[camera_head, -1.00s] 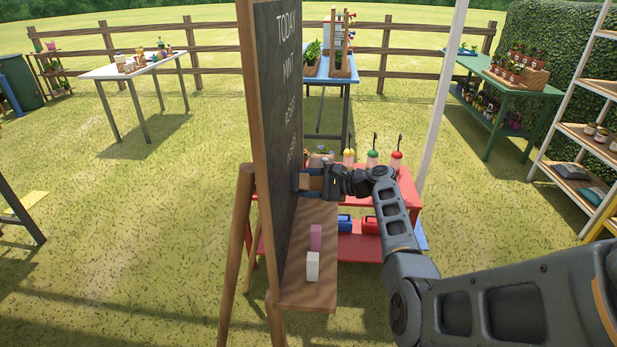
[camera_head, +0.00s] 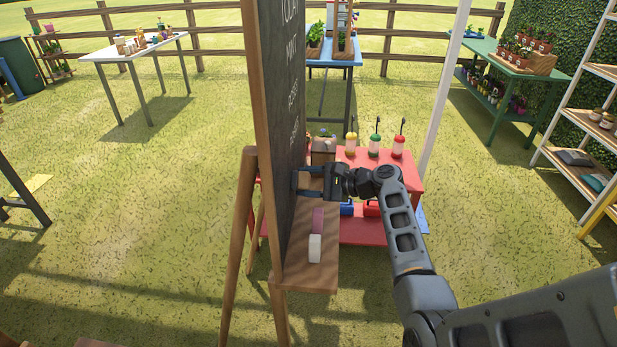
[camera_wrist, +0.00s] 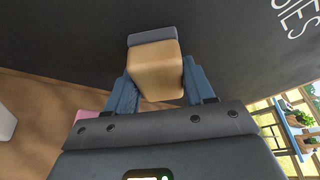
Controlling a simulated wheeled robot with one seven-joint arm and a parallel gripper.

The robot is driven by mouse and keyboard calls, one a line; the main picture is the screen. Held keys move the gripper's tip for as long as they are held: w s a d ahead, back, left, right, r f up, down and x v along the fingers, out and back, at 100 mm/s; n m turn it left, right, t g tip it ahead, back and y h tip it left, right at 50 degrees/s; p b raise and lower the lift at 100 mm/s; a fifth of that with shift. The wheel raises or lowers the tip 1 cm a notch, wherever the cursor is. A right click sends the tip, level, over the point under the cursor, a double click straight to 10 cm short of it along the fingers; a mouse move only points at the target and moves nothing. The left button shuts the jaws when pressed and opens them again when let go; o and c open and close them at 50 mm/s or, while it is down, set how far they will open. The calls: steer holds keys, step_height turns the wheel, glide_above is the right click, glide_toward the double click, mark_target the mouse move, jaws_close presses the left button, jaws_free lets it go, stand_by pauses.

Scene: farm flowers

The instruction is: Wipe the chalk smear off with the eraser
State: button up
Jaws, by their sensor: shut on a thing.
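My gripper (camera_head: 308,182) is shut on the eraser, low beside the face of the chalkboard (camera_head: 283,130). In the wrist view the eraser (camera_wrist: 153,72) is a tan block with a dark grey pad (camera_wrist: 152,37) at its far end, held between the two blue-grey fingers. The pad faces the dark board (camera_wrist: 75,40) and looks close to it or touching; I cannot tell which. White chalk lettering shows on the board. I cannot make out the chalk smear in either view.
A wooden ledge (camera_head: 300,276) below the board holds a pink block (camera_head: 318,220) and a white block (camera_head: 315,248). Behind my gripper stands a red table (camera_head: 385,175) with several bottles. Grass around the board's left side is open.

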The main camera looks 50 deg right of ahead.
steer(key=shift+s+a, duration=0.15)
steer(key=shift+a, duration=0.05)
steer(key=s+d, duration=0.3)
steer(key=s, duration=0.2)
steer(key=shift+s, duration=0.15)
stand_by(0.5)
steer(key=shift+s+d, duration=0.1)
steer(key=shift+d, duration=0.1)
steer(key=shift+s+d, duration=0.35)
steer(key=shift+s, duration=0.25)
steer(key=shift+s+d, duration=0.3)
steer(key=shift+s, duration=0.25)
